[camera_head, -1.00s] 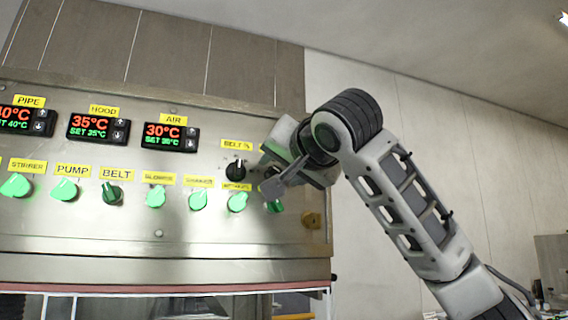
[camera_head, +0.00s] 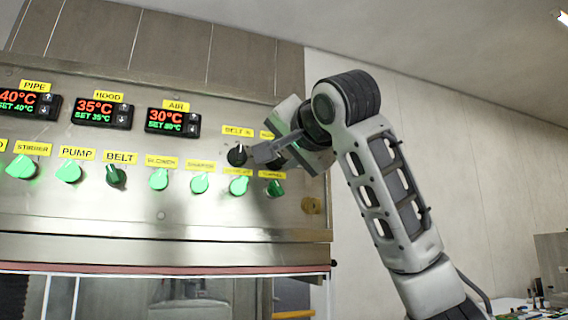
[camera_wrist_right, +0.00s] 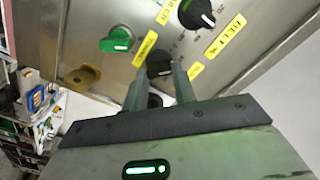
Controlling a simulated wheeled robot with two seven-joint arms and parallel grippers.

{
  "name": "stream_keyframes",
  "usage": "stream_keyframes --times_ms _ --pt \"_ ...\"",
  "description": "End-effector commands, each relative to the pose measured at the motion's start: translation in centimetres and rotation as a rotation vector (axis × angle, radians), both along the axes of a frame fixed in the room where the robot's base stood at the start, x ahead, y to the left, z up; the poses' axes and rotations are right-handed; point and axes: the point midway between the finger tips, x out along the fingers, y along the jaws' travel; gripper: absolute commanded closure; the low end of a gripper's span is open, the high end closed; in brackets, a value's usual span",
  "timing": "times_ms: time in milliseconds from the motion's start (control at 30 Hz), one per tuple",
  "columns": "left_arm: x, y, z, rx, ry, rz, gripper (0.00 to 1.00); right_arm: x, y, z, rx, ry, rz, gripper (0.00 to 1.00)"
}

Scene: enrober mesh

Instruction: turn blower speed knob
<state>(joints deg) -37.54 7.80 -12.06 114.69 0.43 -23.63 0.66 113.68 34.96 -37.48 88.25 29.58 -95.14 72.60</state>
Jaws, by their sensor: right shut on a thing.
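The control panel (camera_head: 130,215) carries rows of labelled knobs. My right gripper (camera_head: 270,152) is at the panel's upper right. In the right wrist view my right gripper (camera_wrist_right: 160,78) has its two fingers shut on a small black knob (camera_wrist_right: 159,62), beside a yellow label (camera_wrist_right: 196,70) too small to read. It appears to be the blower speed knob. In the head view the gripper hides this knob; its label (camera_head: 267,134) is partly covered. The black BELT % knob (camera_head: 236,155) is just left of the fingers and also shows in the right wrist view (camera_wrist_right: 197,14). My left gripper is not in view.
Below the fingers is a row of green knobs, including one at the right end (camera_head: 275,188), close to the gripper. A brass-coloured fitting (camera_head: 312,205) is at the panel's right edge. Temperature displays (camera_head: 172,121) are on the left. Right of the panel is open room.

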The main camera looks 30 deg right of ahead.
Motion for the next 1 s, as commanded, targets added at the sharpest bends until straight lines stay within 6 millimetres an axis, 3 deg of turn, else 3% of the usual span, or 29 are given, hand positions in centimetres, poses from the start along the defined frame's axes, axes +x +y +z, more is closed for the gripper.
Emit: stream_keyframes --times_ms 500,1000 --pt "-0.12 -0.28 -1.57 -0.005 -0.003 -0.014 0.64 0.05 0.00 -0.45 0.368 -0.083 0.000 0.96" --pt "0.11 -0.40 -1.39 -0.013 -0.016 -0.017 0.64 0.00 -0.14 -0.32 0.474 -0.110 -0.004 0.96"
